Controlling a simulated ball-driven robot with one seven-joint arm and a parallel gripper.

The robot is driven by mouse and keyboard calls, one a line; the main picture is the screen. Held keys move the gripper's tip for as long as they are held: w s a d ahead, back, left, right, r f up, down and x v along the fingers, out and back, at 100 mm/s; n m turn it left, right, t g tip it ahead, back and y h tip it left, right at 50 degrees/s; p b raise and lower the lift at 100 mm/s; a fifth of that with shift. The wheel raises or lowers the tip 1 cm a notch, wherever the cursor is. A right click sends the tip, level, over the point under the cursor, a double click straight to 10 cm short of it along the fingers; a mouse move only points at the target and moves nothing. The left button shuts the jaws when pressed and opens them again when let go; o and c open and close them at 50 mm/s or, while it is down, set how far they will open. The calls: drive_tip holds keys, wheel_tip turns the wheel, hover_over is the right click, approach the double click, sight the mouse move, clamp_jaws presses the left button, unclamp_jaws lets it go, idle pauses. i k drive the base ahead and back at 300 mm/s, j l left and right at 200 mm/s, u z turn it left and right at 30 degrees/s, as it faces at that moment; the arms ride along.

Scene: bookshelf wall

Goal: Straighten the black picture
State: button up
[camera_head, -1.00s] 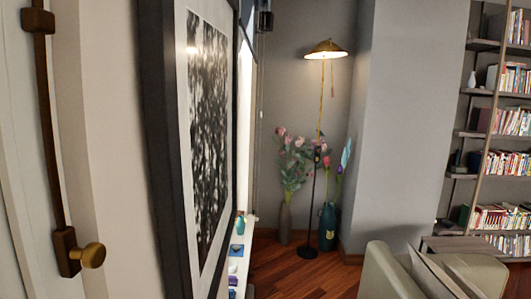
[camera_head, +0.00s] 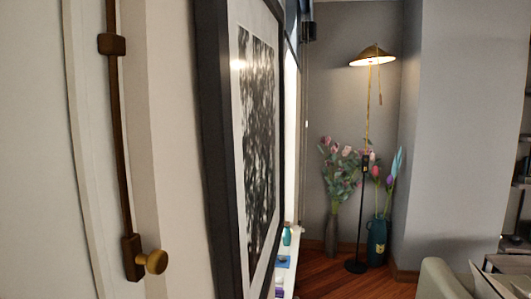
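The black picture (camera_head: 218,150) is a black frame with a white mat and a dark, mottled black-and-white print. It hangs on the pale wall left of centre and I see it at a steep angle from the side. Its top and bottom edges run out of the view or close to its borders. Its left side edge leans a little in the view; I cannot tell how much of that is real tilt. My gripper does not show in the view.
Left of the picture is a door with a brass bolt and knob (camera_head: 155,262). Beyond it are a white sill (camera_head: 287,270) with small items, a floor lamp (camera_head: 373,60), flower vases (camera_head: 376,240), a grey wall corner and an armchair (camera_head: 440,278). Wooden floor shows between.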

sight(240, 45)
drive_tip(key=i+l+z, duration=0.15)
drive_tip(key=i, duration=0.35)
drive_tip(key=i+l+z, duration=0.15)
drive_tip(key=i, duration=0.35)
drive_tip(key=l, duration=0.1)
